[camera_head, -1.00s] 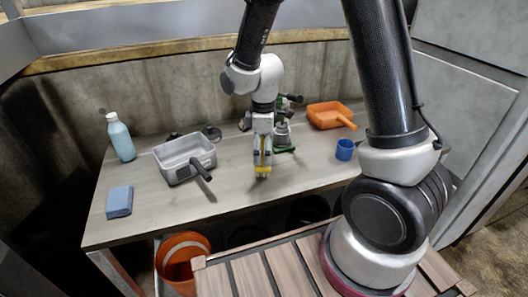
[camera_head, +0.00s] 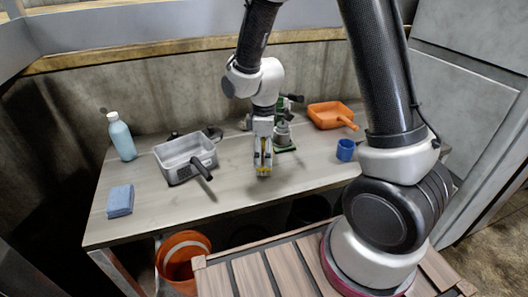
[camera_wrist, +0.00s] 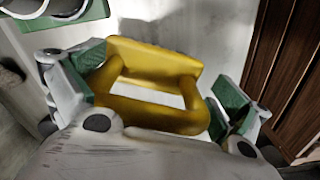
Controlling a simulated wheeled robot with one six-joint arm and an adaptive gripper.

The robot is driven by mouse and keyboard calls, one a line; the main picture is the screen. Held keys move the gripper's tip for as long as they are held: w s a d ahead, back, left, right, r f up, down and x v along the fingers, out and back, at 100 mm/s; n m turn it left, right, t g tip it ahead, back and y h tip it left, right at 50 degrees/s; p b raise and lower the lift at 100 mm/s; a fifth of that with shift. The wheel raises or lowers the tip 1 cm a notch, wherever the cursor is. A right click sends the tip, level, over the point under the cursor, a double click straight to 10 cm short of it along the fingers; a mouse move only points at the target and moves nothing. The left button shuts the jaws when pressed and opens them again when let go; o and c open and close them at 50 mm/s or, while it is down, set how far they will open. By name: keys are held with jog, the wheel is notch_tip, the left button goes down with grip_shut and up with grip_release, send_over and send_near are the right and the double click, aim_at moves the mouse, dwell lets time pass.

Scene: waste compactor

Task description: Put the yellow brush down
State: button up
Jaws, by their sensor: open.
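The yellow brush (camera_head: 264,171) is at the worktable's front middle, between the fingers of my gripper (camera_head: 263,160). In the wrist view the brush (camera_wrist: 150,65) shows as a yellow frame with an open middle, lying between the green-padded fingers (camera_wrist: 155,88). My gripper is open, with the fingers on either side of the brush. The right finger looks a little apart from it; the left finger overlaps its edge in the view, and I cannot tell whether they touch. The brush appears to be at the tabletop; its underside is hidden.
The worktable (camera_head: 225,187) holds a grey pan (camera_head: 178,155), blue sponge (camera_head: 120,200), spray-like bottle (camera_head: 121,138), blue cup (camera_head: 345,150), orange dustpan (camera_head: 328,115) and a green-grey tool (camera_head: 283,135) close behind my gripper. An orange bucket (camera_head: 180,255) stands below. The tabletop right of the brush is clear.

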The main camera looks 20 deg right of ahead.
notch_tip(320, 180, up, 12)
jog(key=shift+r, duration=0.15)
dwell(0.3)
jog(key=shift+s, duration=0.1)
